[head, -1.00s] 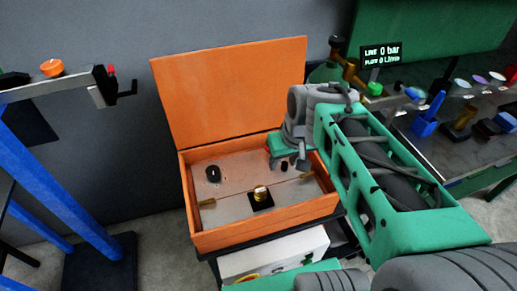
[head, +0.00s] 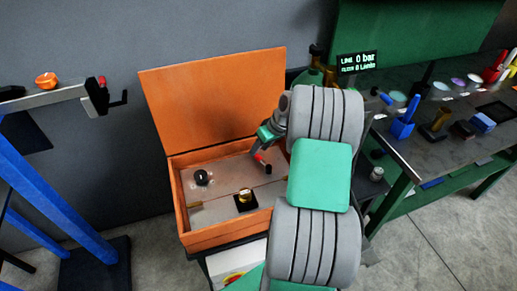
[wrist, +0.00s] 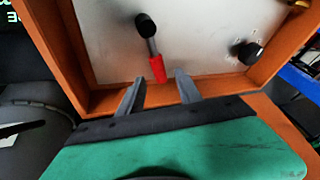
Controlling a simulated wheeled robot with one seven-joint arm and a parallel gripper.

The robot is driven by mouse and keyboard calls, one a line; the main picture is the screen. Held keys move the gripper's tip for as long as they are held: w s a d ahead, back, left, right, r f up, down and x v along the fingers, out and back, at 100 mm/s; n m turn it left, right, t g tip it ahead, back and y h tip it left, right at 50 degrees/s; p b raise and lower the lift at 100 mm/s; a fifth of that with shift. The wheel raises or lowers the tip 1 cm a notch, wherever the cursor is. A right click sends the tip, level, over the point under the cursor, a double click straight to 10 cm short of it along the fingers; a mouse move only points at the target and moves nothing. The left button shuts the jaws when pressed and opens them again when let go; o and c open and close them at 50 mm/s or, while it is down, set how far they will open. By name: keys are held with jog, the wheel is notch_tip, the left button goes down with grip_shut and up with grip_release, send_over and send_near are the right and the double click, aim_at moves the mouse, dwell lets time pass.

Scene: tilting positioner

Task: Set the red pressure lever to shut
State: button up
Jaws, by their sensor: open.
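The red lever (head: 260,158) is on the grey panel inside the open orange box (head: 183,215). In the wrist view the lever's red grip (wrist: 157,68) runs from a grey shaft and a black round end (wrist: 147,24). The grip points toward my gripper (wrist: 160,76). My gripper is open, its two grey fingers apart, with the red tip appearing between the fingertips. I cannot tell how deep the tip sits, or whether a finger touches it. In the head view my gripper (head: 257,146) is over the back right of the panel, and my arm hides the box's right side.
A black knob (head: 202,177) and a brass fitting (head: 245,196) stand on the same panel. The raised orange lid (head: 215,100) is behind. A display (head: 357,65) reads 0 bar. A workbench with tools (head: 440,150) is at right; a blue stand (head: 60,190) at left.

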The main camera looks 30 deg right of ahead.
jog(key=shift+x, duration=1.55)
jog(key=shift+c, duration=0.3)
grip_shut()
